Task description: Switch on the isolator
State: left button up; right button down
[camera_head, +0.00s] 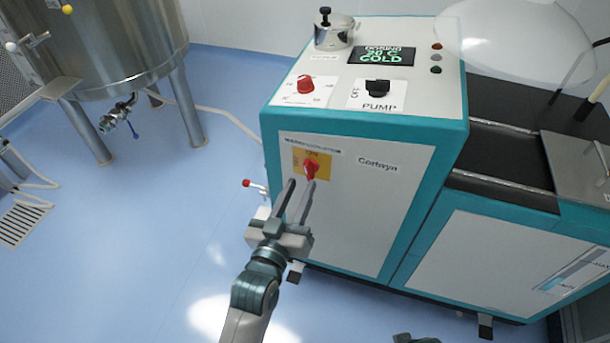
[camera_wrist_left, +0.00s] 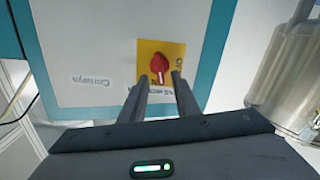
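The isolator is a red rotary handle (camera_head: 311,169) on a yellow plate (camera_head: 299,164), on the front panel of the teal and white machine cabinet (camera_head: 350,200). In the left wrist view, the red handle (camera_wrist_left: 160,69) and yellow plate (camera_wrist_left: 150,50) show just beyond the fingertips. My left gripper (camera_head: 299,183) points up at the handle with its fingers apart and nothing between them. It also shows in the left wrist view (camera_wrist_left: 160,82). I cannot tell whether a fingertip touches the handle. A small part of my right gripper (camera_head: 415,339) seems to show at the bottom edge.
The cabinet top has a red knob (camera_head: 306,85), a black PUMP switch (camera_head: 377,88) and a display (camera_head: 383,56) reading "20 C COLD". A steel tank (camera_head: 100,40) stands at the left. A red-tipped valve lever (camera_head: 247,183) sticks out beside the cabinet.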

aim_at(307, 173)
pick_arm(q)
jog(key=shift+x, duration=2.25)
jog(key=shift+c, duration=0.6)
grip_shut()
